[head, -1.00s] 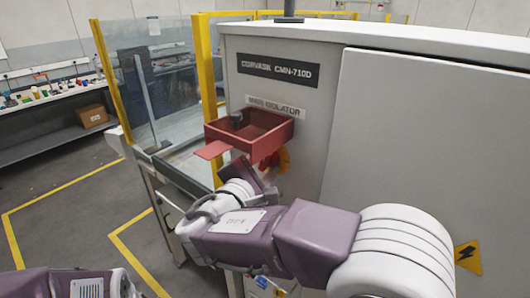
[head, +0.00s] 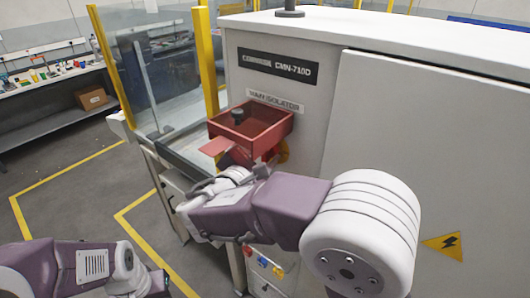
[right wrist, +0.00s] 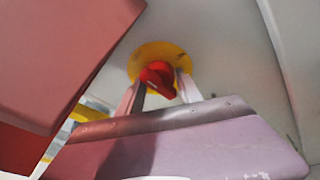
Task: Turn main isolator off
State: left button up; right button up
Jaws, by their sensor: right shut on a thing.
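The main isolator is a red rotary handle (right wrist: 158,79) on a round yellow plate (right wrist: 176,56), on the grey cabinet (head: 305,125) under a label reading "MAIN ISOLATOR" (head: 275,102). In the right wrist view the handle lies at a slant, from upper left to lower right. My right gripper (right wrist: 161,86) is shut on the handle, one finger on each side. In the head view the red box and my own wrist hide most of the handle and the fingertips. My left arm shows at the lower left, but its gripper is out of view.
An open red box (head: 247,142) with a dark knob-like item (head: 238,117) juts from the cabinet just above the isolator, close to my right wrist; it also fills the left of the wrist view (right wrist: 50,60). A glass guard with yellow posts (head: 208,65) stands left.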

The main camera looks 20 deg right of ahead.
jog(key=shift+f, duration=0.1)
jog(key=o, duration=1.3)
jog(key=shift+o, duration=0.2)
jog(key=b+v, duration=0.1)
jog(key=v, duration=0.8)
jog(key=shift+a, duration=0.1)
